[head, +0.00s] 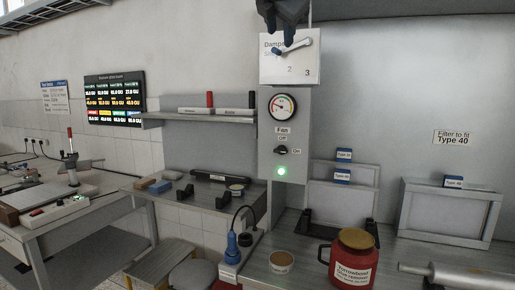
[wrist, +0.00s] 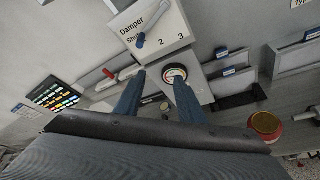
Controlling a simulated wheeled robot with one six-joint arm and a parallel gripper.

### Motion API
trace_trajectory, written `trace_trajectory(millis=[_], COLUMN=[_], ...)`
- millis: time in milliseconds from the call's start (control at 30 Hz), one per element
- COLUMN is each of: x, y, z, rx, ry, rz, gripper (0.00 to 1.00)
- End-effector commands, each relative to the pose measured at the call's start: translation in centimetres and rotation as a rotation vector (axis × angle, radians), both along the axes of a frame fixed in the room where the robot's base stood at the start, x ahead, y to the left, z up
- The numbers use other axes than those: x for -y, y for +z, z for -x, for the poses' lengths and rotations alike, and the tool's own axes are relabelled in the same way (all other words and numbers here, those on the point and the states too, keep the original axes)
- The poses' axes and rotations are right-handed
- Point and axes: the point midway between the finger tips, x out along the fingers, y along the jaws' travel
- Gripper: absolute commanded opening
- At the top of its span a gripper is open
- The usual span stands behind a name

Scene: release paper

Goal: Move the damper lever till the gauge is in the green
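The white damper box (head: 272,72) is on the wall at the top centre, marked Shut, 2 and 3. Its pale damper lever (head: 297,46) slants down-left from its upper right end to a blue tip near Shut; the lever also shows in the wrist view (wrist: 153,25). The round gauge (head: 283,107) sits below the box; its needle and green zone are too small to read surely. My gripper (head: 289,38) hangs at the top of the head view, partly covering the box. In the wrist view my gripper's blue fingers (wrist: 157,80) are apart with nothing between them.
Below the gauge are a fan knob (head: 281,151) and a lit green lamp (head: 281,170). A shelf (head: 205,116) with markers juts out at left.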

Motion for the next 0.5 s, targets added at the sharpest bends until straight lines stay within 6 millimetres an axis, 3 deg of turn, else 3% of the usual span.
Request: trace_trajectory(millis=[267, 500], x=[0.5, 1.9], y=[-5.6, -13.1], z=[-0.8, -1.1], rx=[-0.073, -0.168], ry=[-0.043, -0.133], rz=[-0.112, -0.281], gripper=[0.36, 0.36])
